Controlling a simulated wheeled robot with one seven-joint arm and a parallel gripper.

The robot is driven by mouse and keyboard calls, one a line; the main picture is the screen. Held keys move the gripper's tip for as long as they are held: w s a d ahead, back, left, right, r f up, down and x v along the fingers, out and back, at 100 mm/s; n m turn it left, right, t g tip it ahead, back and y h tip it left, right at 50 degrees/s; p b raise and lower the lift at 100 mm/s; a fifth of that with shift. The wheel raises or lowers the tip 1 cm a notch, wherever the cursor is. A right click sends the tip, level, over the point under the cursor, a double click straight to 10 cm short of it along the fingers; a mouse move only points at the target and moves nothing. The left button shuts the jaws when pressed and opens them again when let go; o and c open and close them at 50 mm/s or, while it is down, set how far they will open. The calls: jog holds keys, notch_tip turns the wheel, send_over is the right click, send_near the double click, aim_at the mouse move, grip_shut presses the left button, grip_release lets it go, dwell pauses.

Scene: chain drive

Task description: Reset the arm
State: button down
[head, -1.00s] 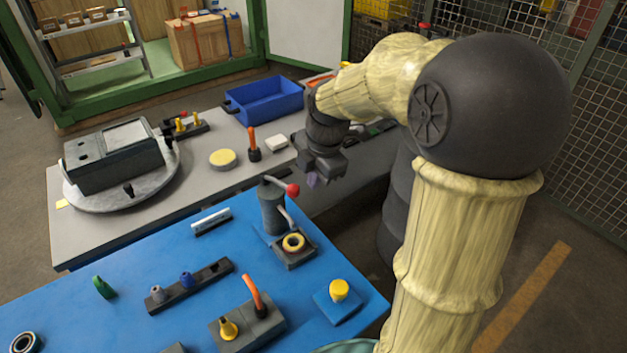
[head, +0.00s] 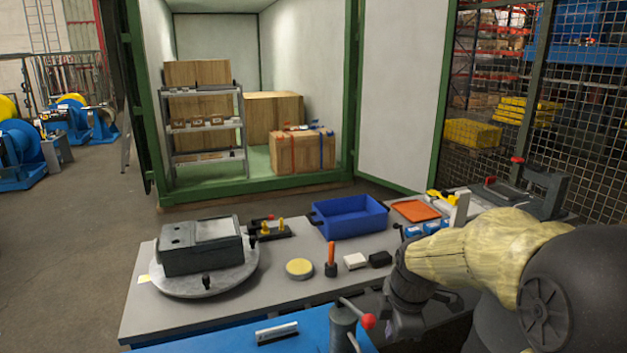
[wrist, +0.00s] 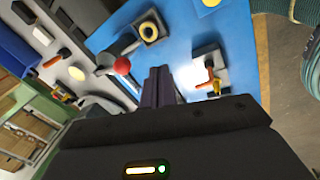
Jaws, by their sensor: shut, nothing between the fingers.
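My arm reaches in from the right of the head view, and my gripper (head: 402,322) hangs near the grey table's front right part, by the blue table's lever press. In the wrist view my gripper (wrist: 158,75) has its two dark fingers together, with nothing between them. It points over the blue table (wrist: 228,25). The lever press with a red knob (wrist: 121,65) shows just left of the fingers; its red knob is also in the head view (head: 368,321). I cannot tell the exact gap between gripper and press.
The grey table (head: 210,308) holds a grey box (head: 203,247) on a round turntable, a yellow disc (head: 299,268), an orange-handled tool (head: 331,258) and a blue bin (head: 349,216). A green-framed container (head: 357,95) and mesh fence (head: 575,90) stand behind.

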jog(key=s+f+m, duration=0.3)
jog(key=s+m, duration=0.2)
jog(key=m, duration=0.4)
jog(key=s+a+f+m, duration=0.1)
jog(key=s+f+m, duration=0.3)
jog(key=m, duration=0.5)
jog(key=shift+s+a+h, duration=0.25)
jog(key=shift+s+h, duration=0.05)
jog(key=shift+s, duration=0.85)
